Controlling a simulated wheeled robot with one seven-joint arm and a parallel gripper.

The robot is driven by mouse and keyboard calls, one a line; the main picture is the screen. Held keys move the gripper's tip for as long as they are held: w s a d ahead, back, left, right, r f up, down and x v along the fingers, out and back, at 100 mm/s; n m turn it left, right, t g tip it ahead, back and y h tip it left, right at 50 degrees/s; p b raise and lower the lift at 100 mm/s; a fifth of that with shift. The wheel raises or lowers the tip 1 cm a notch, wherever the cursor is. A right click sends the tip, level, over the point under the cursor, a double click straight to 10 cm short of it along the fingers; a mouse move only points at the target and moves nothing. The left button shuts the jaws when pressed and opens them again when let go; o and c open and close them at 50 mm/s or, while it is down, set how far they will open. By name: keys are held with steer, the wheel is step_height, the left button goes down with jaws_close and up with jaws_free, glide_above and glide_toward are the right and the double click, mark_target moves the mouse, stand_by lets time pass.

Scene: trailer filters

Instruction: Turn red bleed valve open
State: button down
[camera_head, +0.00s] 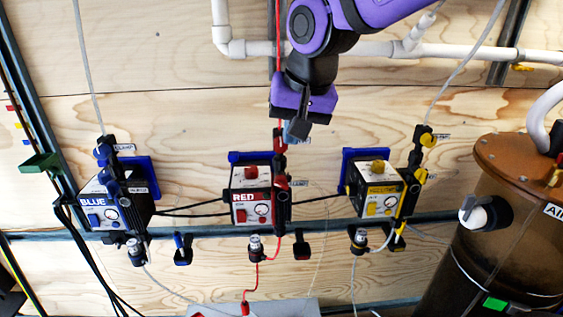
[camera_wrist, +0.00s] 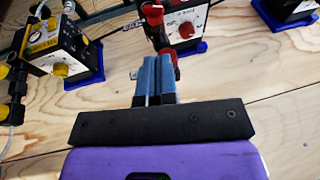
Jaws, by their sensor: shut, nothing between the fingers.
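The RED unit (camera_head: 251,194) is a white-and-black box with a red knob and a round gauge, in the middle of the wall. Red-and-black valve fittings (camera_head: 280,165) run up its right side, and a red tube rises behind my arm. Below the unit hang a fitting with a red end (camera_head: 255,247) and a black-and-red handle (camera_head: 301,247). I cannot tell which part is the bleed valve. My gripper (camera_head: 295,132) is shut and empty just above the upper fittings. In the wrist view, its blue-grey fingers (camera_wrist: 154,78) are together, pointing toward a red fitting (camera_wrist: 153,14); contact is unclear.
The BLUE unit (camera_head: 112,200) is on the left and the yellow unit (camera_head: 377,192) on the right, each with similar fittings. A brown tank (camera_head: 470,230) stands at far right. White pipes (camera_head: 375,49) cross above. Thin tubes hang between units.

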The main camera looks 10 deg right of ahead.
mark_target(275, 183)
steer(key=x, duration=1)
steer(key=shift+a, duration=0.1)
steer(key=shift+a+f+h, duration=0.1)
steer(key=shift+f+h, duration=0.05)
steer(key=shift+h, duration=0.25)
steer(key=shift+s+a+f+n+h, duration=0.3)
steer(key=shift+f+n+h, duration=0.1)
steer(key=shift+h, duration=0.2)
steer(key=shift+a+h, duration=0.2)
steer(key=shift+h, duration=0.2)
steer(key=shift+w+a+f+h, duration=0.1)
steer(key=shift+w+a+h, duration=0.25)
steer(key=shift+h, duration=0.45)
steer(key=shift+a, duration=0.1)
